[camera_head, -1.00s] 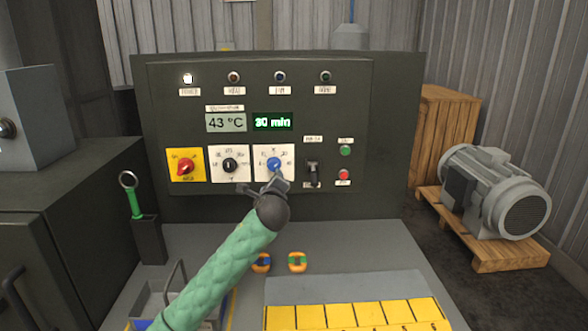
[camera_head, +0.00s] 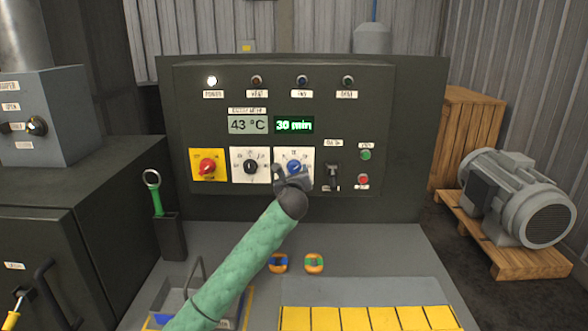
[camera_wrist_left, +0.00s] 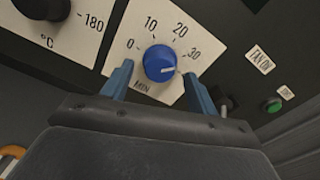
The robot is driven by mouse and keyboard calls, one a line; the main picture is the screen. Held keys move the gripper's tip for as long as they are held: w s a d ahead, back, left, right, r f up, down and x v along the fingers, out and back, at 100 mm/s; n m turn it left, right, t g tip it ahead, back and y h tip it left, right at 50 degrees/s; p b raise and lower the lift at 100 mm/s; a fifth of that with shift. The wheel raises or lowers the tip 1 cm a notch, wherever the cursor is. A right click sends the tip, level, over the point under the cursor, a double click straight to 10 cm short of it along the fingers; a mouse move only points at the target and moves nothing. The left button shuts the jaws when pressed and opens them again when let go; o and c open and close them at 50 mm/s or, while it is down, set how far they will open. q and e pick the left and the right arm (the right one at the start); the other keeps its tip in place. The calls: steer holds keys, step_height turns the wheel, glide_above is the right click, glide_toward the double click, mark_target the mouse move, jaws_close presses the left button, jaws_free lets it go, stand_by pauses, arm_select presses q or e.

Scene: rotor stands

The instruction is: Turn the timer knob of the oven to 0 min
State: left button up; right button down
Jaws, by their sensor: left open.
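The timer knob (camera_head: 294,167) is blue and sits on a white dial plate in the oven's front panel. In the left wrist view the knob (camera_wrist_left: 159,63) shows a white pointer mark toward the 30 side of the scale; 0 is at the scale's left. The timer display (camera_head: 294,125) reads 30 min. My left gripper (camera_head: 293,180) is at the knob, its wrist partly covering the dial's lower part. In the left wrist view my left gripper's (camera_wrist_left: 157,78) open blue fingers flank the knob, with visible gaps on both sides. My right gripper is not in view.
A black temperature knob (camera_head: 250,167) and a red knob (camera_head: 207,167) sit left of the timer. A black switch (camera_head: 333,176) and green button (camera_head: 365,155) are at right. The temperature display (camera_head: 248,125) reads 43 °C. Two orange-rimmed parts lie on the bench below.

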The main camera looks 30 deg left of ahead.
arm_select(q)
steer(key=shift+x, duration=0.85)
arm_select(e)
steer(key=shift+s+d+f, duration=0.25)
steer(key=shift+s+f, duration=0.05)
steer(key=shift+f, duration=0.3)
arm_select(q)
steer(key=c, duration=1)
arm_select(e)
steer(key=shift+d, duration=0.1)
